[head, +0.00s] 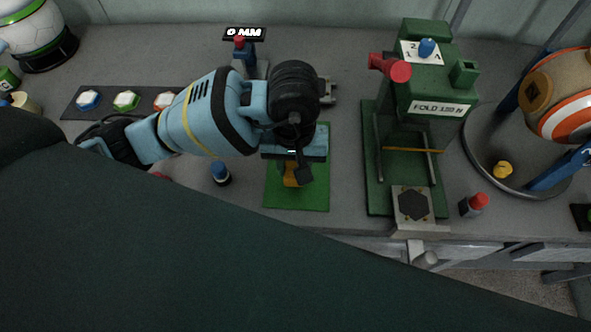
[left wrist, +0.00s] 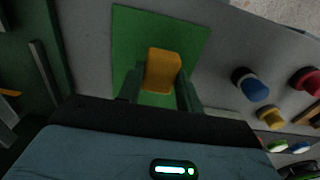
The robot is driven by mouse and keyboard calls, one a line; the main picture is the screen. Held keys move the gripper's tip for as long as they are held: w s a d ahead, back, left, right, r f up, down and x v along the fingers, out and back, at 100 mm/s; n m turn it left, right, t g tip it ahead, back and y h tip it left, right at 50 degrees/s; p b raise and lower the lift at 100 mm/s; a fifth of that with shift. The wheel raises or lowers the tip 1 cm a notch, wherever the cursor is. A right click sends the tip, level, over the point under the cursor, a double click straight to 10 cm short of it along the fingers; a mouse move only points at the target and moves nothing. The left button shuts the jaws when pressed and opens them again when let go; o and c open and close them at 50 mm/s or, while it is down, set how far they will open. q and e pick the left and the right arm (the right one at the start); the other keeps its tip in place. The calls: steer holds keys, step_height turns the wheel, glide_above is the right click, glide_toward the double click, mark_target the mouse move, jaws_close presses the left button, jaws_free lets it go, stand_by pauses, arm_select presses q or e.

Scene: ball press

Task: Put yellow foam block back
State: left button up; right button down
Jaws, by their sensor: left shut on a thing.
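The yellow foam block (head: 290,178) is over the green mat (head: 296,202) in the head view, partly hidden by my left gripper (head: 297,170). The left wrist view shows the yellow-orange block (left wrist: 162,70) between the two dark green fingers of the left gripper (left wrist: 161,84), which is shut on it. The green mat (left wrist: 130,35) lies behind the block there. I cannot tell whether the block touches the mat. My right gripper is not in view.
A green press (head: 420,125) with a red handle stands right of the mat. A blue-topped piece (head: 220,172) stands to its left. A gauge reading "0 MM" (head: 244,34) is behind. A red-topped piece (head: 474,204) stands near the front edge.

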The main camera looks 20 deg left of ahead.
arm_select(q)
steer(key=f, duration=0.3)
steer(key=shift+w+f, duration=0.25)
steer(key=shift+f, duration=0.15)
steer(key=shift+f, duration=0.1)
steer(key=o, duration=0.9)
